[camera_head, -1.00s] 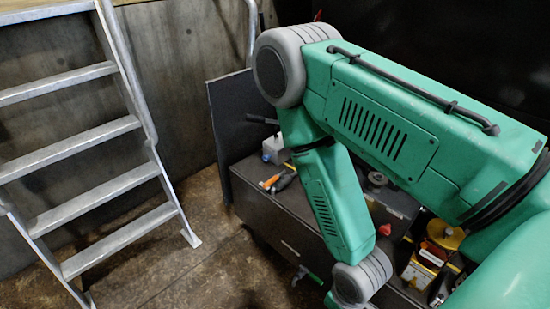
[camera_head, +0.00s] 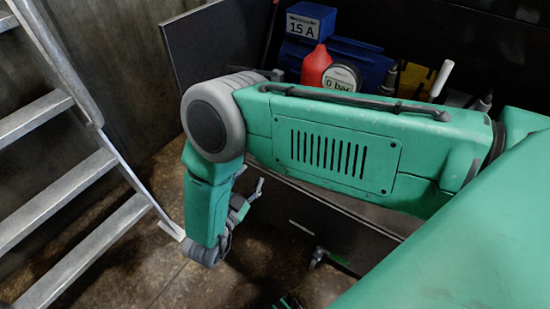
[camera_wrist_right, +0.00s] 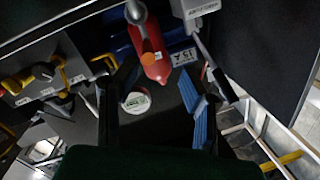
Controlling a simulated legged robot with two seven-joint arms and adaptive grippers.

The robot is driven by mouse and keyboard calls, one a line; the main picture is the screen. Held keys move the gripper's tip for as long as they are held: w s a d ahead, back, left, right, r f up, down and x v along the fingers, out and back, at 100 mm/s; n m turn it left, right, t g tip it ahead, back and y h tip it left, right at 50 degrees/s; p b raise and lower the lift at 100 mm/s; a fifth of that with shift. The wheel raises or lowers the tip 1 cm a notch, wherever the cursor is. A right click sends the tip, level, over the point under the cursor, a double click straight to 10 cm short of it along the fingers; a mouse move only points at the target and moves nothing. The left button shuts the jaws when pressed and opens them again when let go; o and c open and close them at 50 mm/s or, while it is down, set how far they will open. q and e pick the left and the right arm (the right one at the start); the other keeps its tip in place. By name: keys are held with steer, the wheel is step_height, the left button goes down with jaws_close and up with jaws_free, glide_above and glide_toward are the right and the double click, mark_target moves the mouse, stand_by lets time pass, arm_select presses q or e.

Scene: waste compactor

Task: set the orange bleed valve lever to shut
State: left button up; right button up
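I cannot make out the orange bleed valve lever for sure. In the right wrist view a small round orange part (camera_wrist_right: 147,58) shows against a red bottle-shaped object (camera_wrist_right: 155,68), but I cannot tell whether it belongs to a lever. A round white-faced gauge (camera_wrist_right: 136,102) lies nearer my fingers; in the head view the gauge (camera_head: 341,77) reads 0 bar beside the red object (camera_head: 316,66). My right gripper (camera_wrist_right: 158,105) has its dark fingers wide apart, with nothing visible held. In the head view my right gripper (camera_head: 242,202) hangs beside the dark cabinet. My left gripper is not identifiable.
A blue box marked 15 A (camera_head: 309,22) stands behind the gauge. A white-topped handle (camera_head: 441,80) is further right. A dark upright panel (camera_head: 210,45) and a metal ladder (camera_head: 65,175) stand left. Yellow handles (camera_wrist_right: 45,71) show in the wrist view. My arm hides much of the cabinet top.

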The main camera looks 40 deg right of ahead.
steer(key=w+d+b, duration=0.1)
steer(key=d, duration=0.2)
steer(key=w+d+m+g+h+b, duration=0.1)
steer(key=d, duration=0.3)
steer(key=w+d+m+b, duration=0.1)
steer(key=w+d, duration=0.1)
steer(key=d, duration=0.2)
steer(key=shift+w+d+g+h, duration=0.1)
steer(key=shift+d+g+h, duration=0.05)
steer(key=shift+g+h, duration=0.2)
jaws_close()
